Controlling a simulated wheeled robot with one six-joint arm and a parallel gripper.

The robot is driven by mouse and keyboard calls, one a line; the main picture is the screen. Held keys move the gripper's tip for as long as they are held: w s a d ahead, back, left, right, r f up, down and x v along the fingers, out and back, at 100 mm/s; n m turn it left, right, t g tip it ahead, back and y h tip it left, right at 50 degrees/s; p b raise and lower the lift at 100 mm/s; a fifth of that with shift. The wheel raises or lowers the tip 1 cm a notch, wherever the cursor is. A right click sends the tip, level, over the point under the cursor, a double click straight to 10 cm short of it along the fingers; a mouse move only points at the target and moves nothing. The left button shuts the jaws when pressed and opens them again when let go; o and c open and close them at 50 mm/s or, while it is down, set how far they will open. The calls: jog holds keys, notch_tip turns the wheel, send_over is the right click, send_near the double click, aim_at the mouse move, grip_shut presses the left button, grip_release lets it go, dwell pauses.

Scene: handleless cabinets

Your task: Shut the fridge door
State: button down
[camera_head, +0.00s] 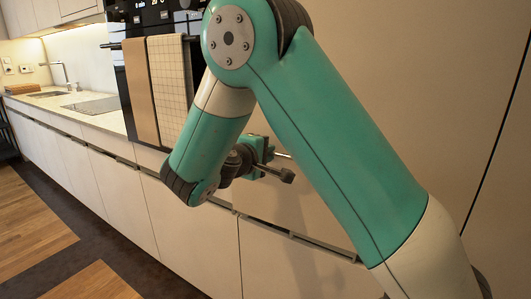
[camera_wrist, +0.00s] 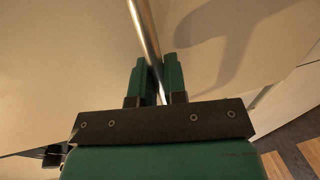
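A tall plain beige panel (camera_head: 420,90) fills the right of the head view. It may be the fridge door, but no label or handle shows, and I cannot tell if it stands ajar. My gripper (camera_head: 289,166) is in front of the beige fronts, fingers pointing right and a gap between them. In the wrist view, my gripper (camera_wrist: 157,78) has its two green fingers apart. My arm hides part of the panel.
A black oven (camera_head: 125,75) with two hanging towels (camera_head: 168,90) stands left of my arm. Low cabinets (camera_head: 120,190) and a counter with a sink (camera_head: 50,94) run to the far left. The wooden floor (camera_head: 35,225) at the left is clear.

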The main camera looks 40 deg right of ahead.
jog(key=shift+w+d+r+p, duration=0.15)
jog(key=shift+d+p, duration=0.15)
jog(key=shift+p, duration=0.15)
jog(key=shift+d, duration=0.1)
jog(key=c, duration=1.2)
grip_release()
jog(key=p+v, duration=0.9)
jog(key=v, duration=0.8)
jog(key=shift+a+f, duration=0.2)
jog(key=shift+a, duration=0.1)
